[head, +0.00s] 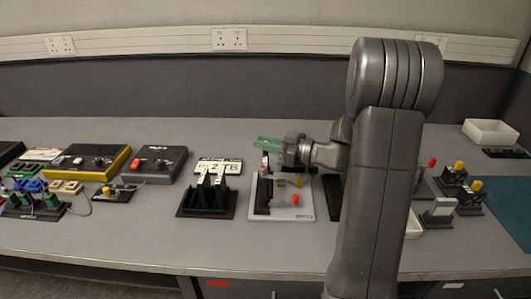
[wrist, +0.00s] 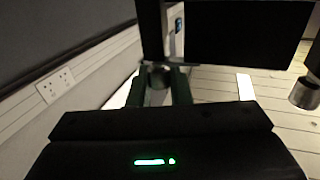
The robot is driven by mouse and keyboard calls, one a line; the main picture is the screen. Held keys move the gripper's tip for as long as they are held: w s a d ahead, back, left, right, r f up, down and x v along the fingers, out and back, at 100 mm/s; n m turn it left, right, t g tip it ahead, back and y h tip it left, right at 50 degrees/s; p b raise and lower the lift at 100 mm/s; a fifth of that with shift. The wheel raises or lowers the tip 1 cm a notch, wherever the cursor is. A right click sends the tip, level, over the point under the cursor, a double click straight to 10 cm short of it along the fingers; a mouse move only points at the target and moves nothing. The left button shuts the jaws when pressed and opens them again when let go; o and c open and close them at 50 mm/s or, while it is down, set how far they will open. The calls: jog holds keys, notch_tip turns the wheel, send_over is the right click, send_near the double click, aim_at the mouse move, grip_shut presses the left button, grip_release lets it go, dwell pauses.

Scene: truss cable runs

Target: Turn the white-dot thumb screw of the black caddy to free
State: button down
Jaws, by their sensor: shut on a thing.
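My gripper (head: 268,142) has green fingers pointing left in the head view, just above a black upright part (head: 264,192) on a light grey plate. In the wrist view the fingers (wrist: 159,88) are closed on a small dark round knob (wrist: 158,76), which looks like the thumb screw. A large black panel (wrist: 245,32), perhaps part of the black caddy, fills the top of the wrist view right of the knob. I see no white dot on the knob, and its turn angle cannot be told. In the head view the knob is hidden by the fingers.
Left of the grey plate (head: 293,212) stands a black holder (head: 207,205) with upright pieces, close by. A "2TB" label plate (head: 220,167) lies behind it. Black and yellow boxes (head: 90,162) sit farther left. Stands with coloured knobs (head: 453,180) and a white tray (head: 490,132) are at right.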

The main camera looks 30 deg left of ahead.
jog(key=shift+f+m+t+b, duration=0.2)
jog(key=shift+m+t+b, duration=0.6)
jog(key=shift+b, duration=1.3)
jog(key=shift+f+m+t+b, duration=0.15)
jog(key=shift+m+t+b, duration=0.25)
jog(key=shift+t+b, duration=1.2)
jog(key=m+b, duration=0.1)
jog(key=b, duration=0.1)
jog(key=shift+s+r+t+b, duration=0.1)
jog(key=shift+r+t+b, duration=0.1)
jog(key=shift+t+b, duration=0.15)
jog(key=shift+d, duration=0.1)
jog(key=shift+r, duration=0.15)
jog(key=c, duration=1.4)
grip_release()
jog(key=shift+o, duration=0.2)
jog(key=s+d, duration=0.1)
jog(key=d, duration=1.2)
jog(key=shift+s+d, duration=0.35)
